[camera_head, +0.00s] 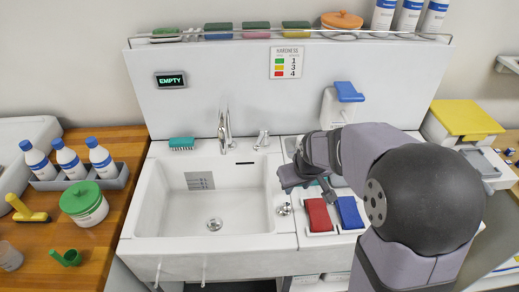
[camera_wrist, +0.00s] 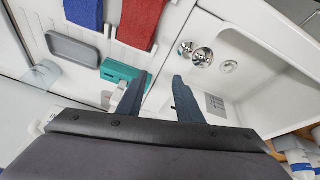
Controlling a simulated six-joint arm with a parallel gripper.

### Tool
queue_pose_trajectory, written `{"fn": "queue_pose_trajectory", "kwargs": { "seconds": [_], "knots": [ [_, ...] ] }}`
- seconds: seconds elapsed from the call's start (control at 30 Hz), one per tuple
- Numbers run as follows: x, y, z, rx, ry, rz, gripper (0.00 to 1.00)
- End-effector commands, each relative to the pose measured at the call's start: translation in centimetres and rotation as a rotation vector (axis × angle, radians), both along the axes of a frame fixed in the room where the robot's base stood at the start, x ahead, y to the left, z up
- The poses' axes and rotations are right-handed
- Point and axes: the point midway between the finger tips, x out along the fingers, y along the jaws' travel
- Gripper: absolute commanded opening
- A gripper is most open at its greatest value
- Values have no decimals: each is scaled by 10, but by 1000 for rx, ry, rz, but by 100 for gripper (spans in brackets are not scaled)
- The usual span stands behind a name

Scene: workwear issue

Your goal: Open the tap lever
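The chrome tap lever (camera_head: 262,138) stands on the back ledge of the white sink (camera_head: 150,200), right of the tall chrome tap spout (camera_head: 225,130). In the head view my gripper (camera_head: 290,182) hangs over the sink's right edge, in front of and below the lever, apart from it. In the wrist view my gripper (camera_wrist: 163,78) has its two dark fingers spread with nothing between them. I cannot make out the lever in the wrist view.
A red cloth (camera_head: 319,214) and a blue cloth (camera_head: 350,212) lie right of the sink. A round chrome fitting (camera_wrist: 200,56) sits near the sink rim. The sink basin looks empty. A display (camera_head: 170,80) reads EMPTY.

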Motion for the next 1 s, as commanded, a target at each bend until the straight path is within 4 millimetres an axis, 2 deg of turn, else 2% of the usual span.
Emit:
{"fn": "queue_pose_trajectory", "kwargs": {
  "seconds": [0.03,0.2,0.3,0.4,0.53,0.73,1.0],
  "knots": [
    [16,18,-8,36,-48,-5,32],
    [70,72,-23,159,-243,-68,32],
    [99,99,-31,225,-370,-133,32],
    [123,118,-36,273,-499,-212,32],
    [141,130,-42,299,-652,-314,32],
    [151,130,-51,288,-878,-453,32],
    [156,122,-36,246,-1147,-564,32]
  ]
}}
